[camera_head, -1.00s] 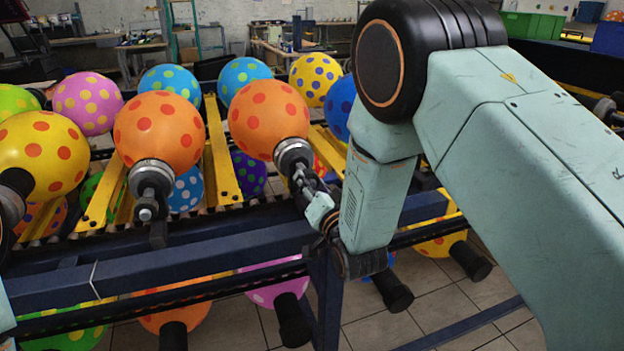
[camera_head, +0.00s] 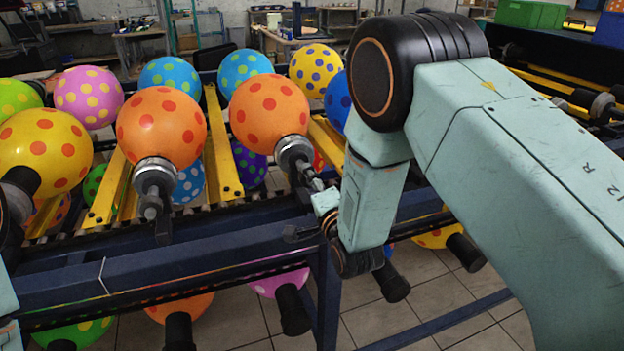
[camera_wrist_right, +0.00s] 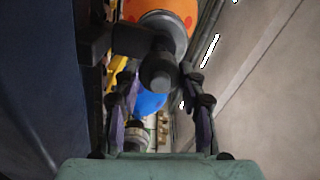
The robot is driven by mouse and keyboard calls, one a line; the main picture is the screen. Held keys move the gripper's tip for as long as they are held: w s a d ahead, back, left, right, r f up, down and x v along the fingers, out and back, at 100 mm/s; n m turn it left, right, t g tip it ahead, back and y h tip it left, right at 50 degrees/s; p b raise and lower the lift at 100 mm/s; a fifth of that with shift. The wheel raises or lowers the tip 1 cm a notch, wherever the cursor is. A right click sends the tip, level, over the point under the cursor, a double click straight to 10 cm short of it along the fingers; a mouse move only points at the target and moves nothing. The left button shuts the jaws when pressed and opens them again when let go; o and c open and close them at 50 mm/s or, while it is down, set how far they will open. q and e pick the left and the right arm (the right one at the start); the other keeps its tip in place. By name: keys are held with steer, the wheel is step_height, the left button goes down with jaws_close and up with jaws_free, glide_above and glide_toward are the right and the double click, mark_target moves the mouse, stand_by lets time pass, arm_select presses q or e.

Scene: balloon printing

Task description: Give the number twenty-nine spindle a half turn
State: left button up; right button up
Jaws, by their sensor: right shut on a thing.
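An orange balloon with red dots (camera_head: 268,112) sits on a spindle with a grey collar (camera_head: 294,150), right of centre on the rack. My right gripper (camera_head: 316,184) is at the outer end of this spindle, mostly hidden by its wrist. In the right wrist view, the dark spindle end (camera_wrist_right: 158,76) lies between the two fingers of my right gripper (camera_wrist_right: 158,98), which is shut on it. No number twenty-nine is readable on any spindle. My left gripper is out of view.
A second orange balloon (camera_head: 161,127) on its own spindle (camera_head: 154,178) is close on the left. A dark blue rail (camera_head: 160,256) runs below the spindles. More balloons hang on a lower row, including a pink one (camera_head: 278,282). Tiled floor (camera_head: 400,320) is clear below.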

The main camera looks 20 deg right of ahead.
steer(key=shift+w+r+m, duration=0.1)
steer(key=shift+r+m, duration=0.05)
steer(key=shift+m, duration=0.15)
steer(key=o, duration=1.1)
steer(key=shift+o, duration=0.2)
steer(key=s, duration=1.2)
steer(key=shift+d, duration=0.2)
